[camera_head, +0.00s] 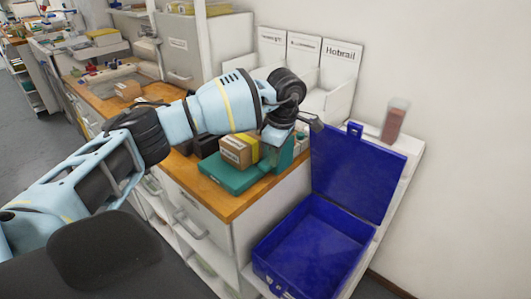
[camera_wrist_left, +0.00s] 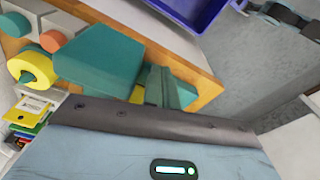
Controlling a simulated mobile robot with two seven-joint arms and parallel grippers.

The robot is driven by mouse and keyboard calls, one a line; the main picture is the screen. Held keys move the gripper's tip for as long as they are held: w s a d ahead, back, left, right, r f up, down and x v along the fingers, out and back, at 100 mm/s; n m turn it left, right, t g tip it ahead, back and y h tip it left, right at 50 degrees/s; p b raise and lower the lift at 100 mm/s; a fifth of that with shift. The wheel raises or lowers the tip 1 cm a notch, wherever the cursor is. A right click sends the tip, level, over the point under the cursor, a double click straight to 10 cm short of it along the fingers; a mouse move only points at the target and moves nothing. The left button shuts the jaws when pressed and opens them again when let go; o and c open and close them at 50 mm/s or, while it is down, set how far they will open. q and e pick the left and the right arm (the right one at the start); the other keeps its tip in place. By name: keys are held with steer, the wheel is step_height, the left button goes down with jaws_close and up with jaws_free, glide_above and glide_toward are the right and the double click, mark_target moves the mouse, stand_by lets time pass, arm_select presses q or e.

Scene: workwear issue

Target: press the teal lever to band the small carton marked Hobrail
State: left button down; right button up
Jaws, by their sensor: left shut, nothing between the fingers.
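The teal banding device (camera_head: 236,178) stands on the wooden bench top. The small carton (camera_head: 236,153) sits on its base with a yellow strip (camera_head: 256,148) over one side; its print is too small to read. A teal upright (camera_head: 281,155) rises at the carton's right; I cannot make out the lever clearly under my arm. In the left wrist view the teal body (camera_wrist_left: 100,60) and a yellow roll (camera_wrist_left: 32,64) show. My right gripper is not in view.
A blue crate (camera_head: 275,252) with its lid raised (camera_head: 355,175) stands right of the bench. White bins, one marked Hobrail (camera_head: 341,54), stand against the wall behind. A reddish container (camera_head: 395,120) stands on the white ledge. Another carton (camera_head: 127,90) lies at the far left of the bench.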

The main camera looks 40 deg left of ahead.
arm_select(q)
steer(key=shift+w+d+r, duration=0.1)
steer(key=shift+w+d, duration=0.05)
steer(key=shift+d, duration=0.25)
steer(key=shift+w+d+r, duration=0.1)
steer(key=shift+d, duration=0.3)
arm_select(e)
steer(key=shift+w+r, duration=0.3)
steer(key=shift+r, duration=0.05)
arm_select(q)
steer(key=shift+a, duration=0.1)
step_height(320, 180, up, 8)
steer(key=d, duration=0.1)
steer(key=shift+f, duration=0.15)
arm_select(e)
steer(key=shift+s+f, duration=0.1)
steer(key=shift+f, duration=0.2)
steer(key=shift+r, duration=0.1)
